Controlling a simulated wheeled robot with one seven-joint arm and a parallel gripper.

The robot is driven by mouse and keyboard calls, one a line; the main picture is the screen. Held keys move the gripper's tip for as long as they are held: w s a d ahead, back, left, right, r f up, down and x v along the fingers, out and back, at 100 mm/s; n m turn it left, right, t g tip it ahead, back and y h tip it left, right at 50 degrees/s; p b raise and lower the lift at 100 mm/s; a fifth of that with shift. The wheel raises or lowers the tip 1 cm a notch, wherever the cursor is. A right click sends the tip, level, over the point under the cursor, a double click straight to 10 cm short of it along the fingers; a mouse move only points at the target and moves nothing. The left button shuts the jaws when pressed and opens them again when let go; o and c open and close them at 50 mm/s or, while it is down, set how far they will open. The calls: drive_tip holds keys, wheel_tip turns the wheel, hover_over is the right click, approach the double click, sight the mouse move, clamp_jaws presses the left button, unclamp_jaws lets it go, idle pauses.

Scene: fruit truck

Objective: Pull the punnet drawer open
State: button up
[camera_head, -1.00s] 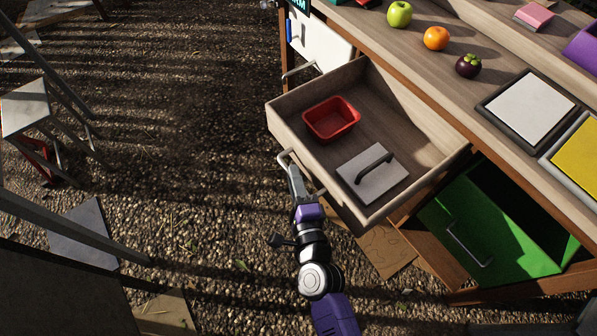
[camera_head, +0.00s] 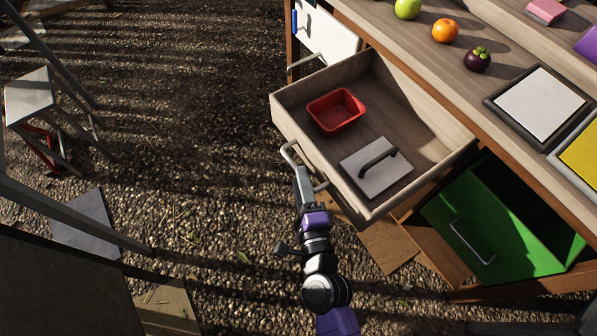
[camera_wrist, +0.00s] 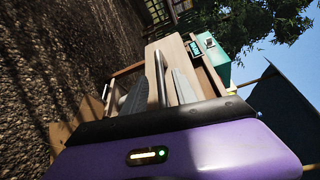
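The wooden punnet drawer (camera_head: 415,200) is pulled well out from under the counter. It holds a red punnet (camera_head: 336,112) and a grey panel with a dark handle (camera_head: 376,166). Its pale bar handle (camera_head: 290,150) is on the front face. My gripper (camera_head: 303,178) is at this handle, with the arm reaching from below. In the wrist view, the handle bar (camera_wrist: 160,80) runs between my two fingers, and gaps seem to show on both sides of it. The fingers look open around the bar.
A green drawer (camera_head: 500,235) stands open at the lower right. The counter (camera_head: 425,55) carries a green apple (camera_head: 407,7), an orange (camera_head: 445,31) and a mangosteen (camera_head: 477,60). Gravel ground (camera_head: 180,150) to the left is clear near the drawer.

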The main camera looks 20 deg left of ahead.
drive_tip(key=shift+v, duration=2.15)
drive_tip(key=shift+d, duration=0.15)
drive_tip(key=s+d+r+n+h, duration=0.3)
drive_tip(key=s+d+n+h, duration=0.15)
drive_tip(key=s+d, duration=0.65)
drive_tip(key=s+d+r+n+h, duration=0.4)
drive_tip(key=s+d, duration=0.4)
drive_tip(key=d, duration=0.5)
drive_tip(key=s+d+r+n+p, duration=0.1)
drive_tip(key=s+r+n+p, duration=0.1)
drive_tip(key=r+p, duration=0.4)
drive_tip(key=s+d+r+n+p, duration=0.2)
drive_tip(key=r+p, duration=0.5)
drive_tip(key=r, duration=0.6)
drive_tip(key=shift+s+d+n, duration=0.3)
drive_tip(key=shift+s+n, duration=0.25)
drive_tip(key=shift+n, duration=0.3)
